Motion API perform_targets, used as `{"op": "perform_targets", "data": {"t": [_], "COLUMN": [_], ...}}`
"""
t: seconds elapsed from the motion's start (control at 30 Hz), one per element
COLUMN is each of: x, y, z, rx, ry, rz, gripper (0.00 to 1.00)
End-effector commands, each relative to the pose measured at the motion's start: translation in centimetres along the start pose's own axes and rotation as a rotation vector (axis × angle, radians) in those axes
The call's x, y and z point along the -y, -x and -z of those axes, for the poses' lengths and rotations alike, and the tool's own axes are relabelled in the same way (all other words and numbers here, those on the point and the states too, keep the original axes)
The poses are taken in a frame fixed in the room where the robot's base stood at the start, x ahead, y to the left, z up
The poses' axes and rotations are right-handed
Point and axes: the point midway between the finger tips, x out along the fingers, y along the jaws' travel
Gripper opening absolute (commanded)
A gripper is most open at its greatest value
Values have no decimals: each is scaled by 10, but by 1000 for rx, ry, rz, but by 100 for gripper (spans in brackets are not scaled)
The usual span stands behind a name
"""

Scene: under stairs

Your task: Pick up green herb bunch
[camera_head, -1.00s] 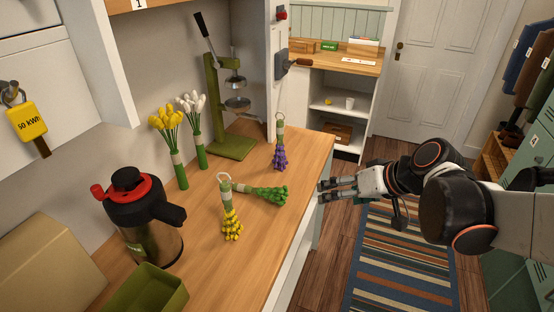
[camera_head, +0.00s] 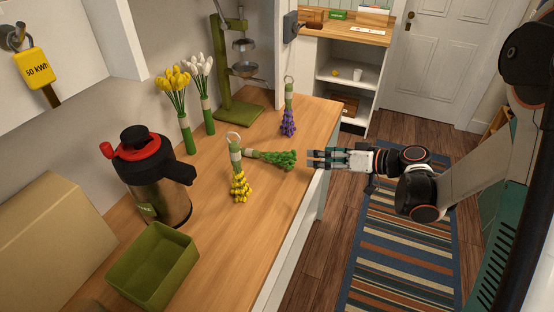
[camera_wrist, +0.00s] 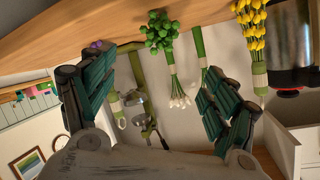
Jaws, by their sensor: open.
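The green herb bunch (camera_head: 272,158) lies on the wooden counter, its leafy end toward the right edge and its stem toward the yellow bunch. My gripper (camera_head: 316,159) is just right of the leafy end, at the counter's edge, pointing left at it with a small gap. In the wrist view the herb bunch (camera_wrist: 161,32) shows upside down at the upper middle, between and beyond the two spread fingers of my gripper (camera_wrist: 150,105). The fingers are open with nothing between them.
A yellow bunch (camera_head: 240,180) lies close to the herb stem; a purple bunch (camera_head: 288,120) lies farther back. Yellow tulips (camera_head: 183,115), white tulips (camera_head: 204,100), a green press (camera_head: 238,75), a flask (camera_head: 155,180) and an empty green box (camera_head: 153,267) also stand on the counter.

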Motion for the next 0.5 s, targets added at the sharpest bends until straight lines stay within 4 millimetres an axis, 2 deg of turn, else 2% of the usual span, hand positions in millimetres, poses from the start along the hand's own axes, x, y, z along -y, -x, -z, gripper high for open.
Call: {"op": "perform_targets", "data": {"t": [0.03, 0.2, 0.3, 0.5], "x": [0, 0, 0, 0], "y": [-12, -42, -52, -62], "z": [-2, -2, -2, -2], "rx": [3, 3, 2, 2], "ry": [2, 0, 1, 0], "rz": [4, 1, 0, 0], "gripper": [80, 80, 80, 80]}}
